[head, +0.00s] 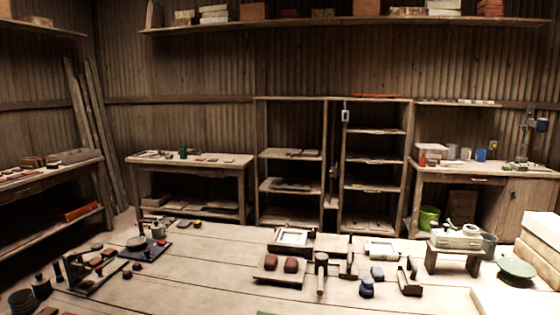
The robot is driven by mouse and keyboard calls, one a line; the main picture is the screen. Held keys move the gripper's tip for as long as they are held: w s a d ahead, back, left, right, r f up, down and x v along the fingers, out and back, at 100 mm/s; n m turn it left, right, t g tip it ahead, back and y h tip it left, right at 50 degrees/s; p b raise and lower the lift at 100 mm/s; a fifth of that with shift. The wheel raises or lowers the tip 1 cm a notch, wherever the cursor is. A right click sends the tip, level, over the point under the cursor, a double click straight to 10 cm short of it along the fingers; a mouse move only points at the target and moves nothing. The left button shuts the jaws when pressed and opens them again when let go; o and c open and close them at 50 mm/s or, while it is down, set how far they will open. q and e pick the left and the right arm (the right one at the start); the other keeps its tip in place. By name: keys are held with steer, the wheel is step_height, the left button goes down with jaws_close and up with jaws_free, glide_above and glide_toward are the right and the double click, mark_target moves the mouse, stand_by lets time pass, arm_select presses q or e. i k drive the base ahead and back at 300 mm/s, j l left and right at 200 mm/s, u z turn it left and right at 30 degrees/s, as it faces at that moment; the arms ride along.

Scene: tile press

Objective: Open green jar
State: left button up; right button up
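No gripper of mine shows in the head view. I cannot tell for certain which thing is the green jar. A small dark green container (183,152) stands upright on the back left table, too small to tell whether it has a lid. A bright green bucket-like container (428,218) stands low at the right, in front of the right workbench. A round green dish (516,268) lies near the white slabs at the right. A sliver of something green (266,313) shows at the bottom edge, mostly cut off.
A wide plank surface (215,268) fills the foreground, with bare room at its centre left. Wooden frames, reddish blocks (291,265) and a dark blue pot (367,288) stand on it. A small stool (445,256) and white slabs (541,240) are at right. Shelves line the back wall.

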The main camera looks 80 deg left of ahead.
mark_target(183, 152)
steer(key=u, duration=3.25)
